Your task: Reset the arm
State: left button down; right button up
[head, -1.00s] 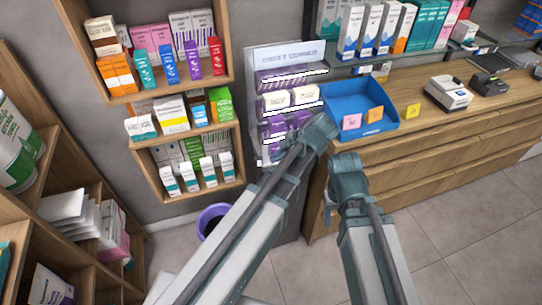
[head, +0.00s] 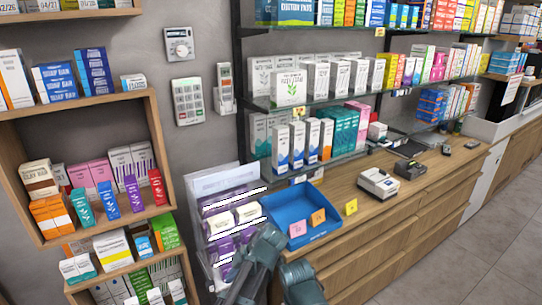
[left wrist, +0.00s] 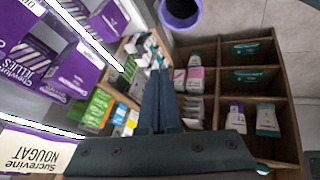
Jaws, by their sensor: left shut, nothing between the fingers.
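My left gripper (left wrist: 158,78) shows in the left wrist view, with its two dark fingers together and nothing between them. It points toward the shelves, with purple sweet boxes at the left of that view. In the head view, grey-blue joints of my two arms show at the bottom middle, in front of the sweet stand (head: 232,185) and the counter (head: 395,205). My right gripper cannot be made out in either view.
A wall shelf (head: 95,105) of boxes is at left. A purple bin (left wrist: 181,12) and a wooden cubby unit (left wrist: 285,120) show in the left wrist view. Floor at right is clear.

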pick_arm(q)
jog(key=s+a+f+m+h, duration=0.1)
jog(key=s+f+m+h, duration=0.2)
jog(key=m, duration=0.8)
jog(key=s+a+f+m+h, duration=0.15)
jog(key=s+m+h, duration=0.3)
jog(key=m, duration=0.65)
jog(key=s+d+m+y, duration=0.1)
jog(key=s+d, duration=0.2)
jog(key=d, duration=0.2)
jog(key=s+d+m+g+y, duration=0.1)
jog(key=s+d+m, duration=0.1)
jog(key=d, duration=0.3)
jog(key=shift+s+d+r+m+g, duration=0.35)
jog(key=shift+s+r, duration=0.1)
jog(key=shift+s, duration=0.3)
